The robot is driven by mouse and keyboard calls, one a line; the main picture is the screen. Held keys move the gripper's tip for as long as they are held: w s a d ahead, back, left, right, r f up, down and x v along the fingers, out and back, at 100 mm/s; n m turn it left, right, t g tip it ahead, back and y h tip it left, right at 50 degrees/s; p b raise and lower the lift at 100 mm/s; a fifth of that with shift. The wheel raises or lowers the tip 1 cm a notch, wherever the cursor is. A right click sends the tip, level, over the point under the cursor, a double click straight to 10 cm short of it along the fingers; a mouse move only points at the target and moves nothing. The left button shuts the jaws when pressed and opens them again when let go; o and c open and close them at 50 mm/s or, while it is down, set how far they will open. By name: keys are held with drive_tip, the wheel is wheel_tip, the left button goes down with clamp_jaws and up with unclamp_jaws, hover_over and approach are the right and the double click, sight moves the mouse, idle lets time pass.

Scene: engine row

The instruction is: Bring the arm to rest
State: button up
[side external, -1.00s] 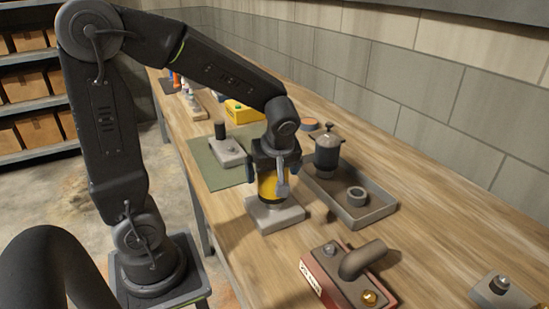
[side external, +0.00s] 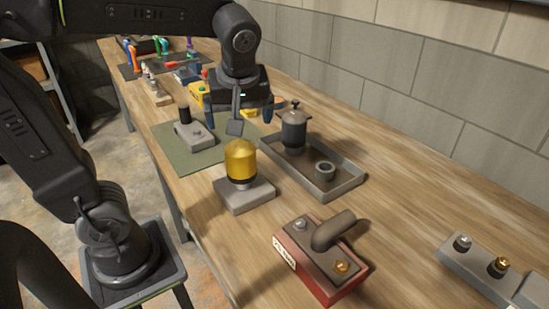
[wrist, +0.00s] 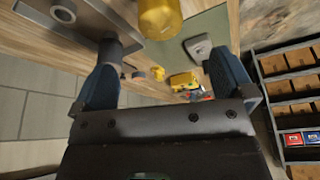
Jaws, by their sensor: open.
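My gripper (side external: 238,122) is open and empty, raised above the bench behind the yellow canister. Its two blue-grey fingers also show wide apart in the wrist view (wrist: 165,75). The yellow canister (side external: 241,160) stands upright on a grey square base (side external: 244,198), apart from the fingers. It also shows at the top of the wrist view (wrist: 160,18), partly cut off by the frame.
A grey tray (side external: 343,184) holds a dark lidded pot (side external: 294,132) and a small ring (side external: 325,171). A red block with a curved pipe (side external: 318,262) sits in front. A green mat (side external: 172,151) bears a grey block with a black cylinder (side external: 187,129). A wall (side external: 400,70) runs behind.

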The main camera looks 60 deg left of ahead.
drive_tip(key=s+d+f+m+t+h, duration=0.3)
drive_tip(key=s+m, duration=0.4)
drive_tip(key=m, duration=0.6)
drive_tip(key=shift+s+d+f+m+t+h, duration=0.25)
drive_tip(key=shift+d+m+t+h, duration=0.15)
drive_tip(key=shift+d+t, duration=0.3)
